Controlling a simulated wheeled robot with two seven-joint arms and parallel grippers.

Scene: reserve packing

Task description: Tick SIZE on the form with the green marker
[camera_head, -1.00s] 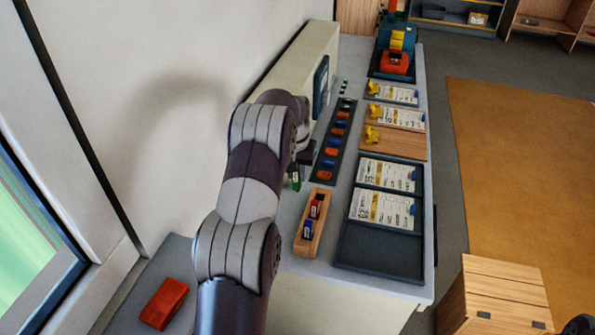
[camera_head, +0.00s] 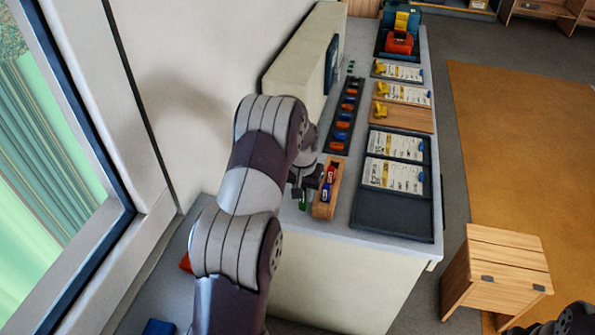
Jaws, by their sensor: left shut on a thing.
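My left gripper (camera_head: 303,188) is shut on the green marker (camera_head: 303,200), which points down below the fingers. Much of the marker is hidden by the gripper. The gripper is at the left side of the wooden marker holder (camera_head: 323,212), where a red marker (camera_head: 331,174) and a blue marker (camera_head: 326,192) stand. I cannot tell whether the green marker touches anything.
A dark strip (camera_head: 333,146) with several orange and blue items lies behind the holder. Farther back are more forms, a wooden board (camera_head: 402,117) and an orange-and-blue device (camera_head: 398,43). The near tray's front part is empty. A wooden cabinet (camera_head: 495,270) stands right of the counter.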

